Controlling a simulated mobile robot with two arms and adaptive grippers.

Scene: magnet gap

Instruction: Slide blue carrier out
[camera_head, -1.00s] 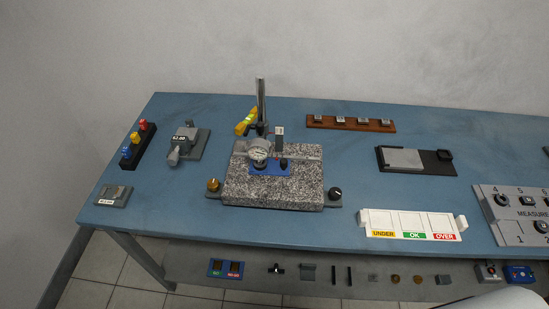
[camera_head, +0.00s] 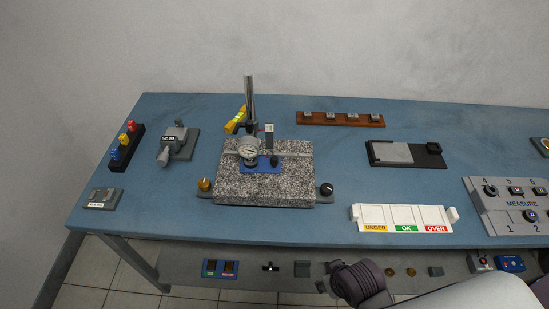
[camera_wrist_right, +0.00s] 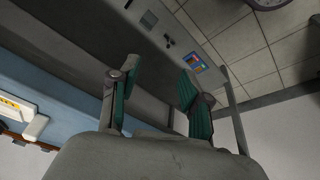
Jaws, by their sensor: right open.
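The blue carrier (camera_head: 262,168) is a flat blue plate on the speckled granite block (camera_head: 235,188). It lies under the round dial gauge (camera_head: 248,148), and a small dark knob (camera_head: 274,161) stands at its right part. A metal post (camera_head: 249,98) rises behind the gauge. My right gripper (camera_wrist_right: 155,88) shows in the right wrist view with its two green-padded fingers apart and nothing between them. It is away from the carrier. In the head view, part of my right arm (camera_head: 358,284) shows at the bottom, in front of the table. My left gripper is not in view.
A brass knob (camera_head: 204,184) and a black knob (camera_head: 326,189) flank the granite block. A white UNDER/OK/OVER tray (camera_head: 402,212) and a grey MEASURE panel (camera_head: 515,205) stand to the right. A brown rack (camera_head: 340,121) lies behind.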

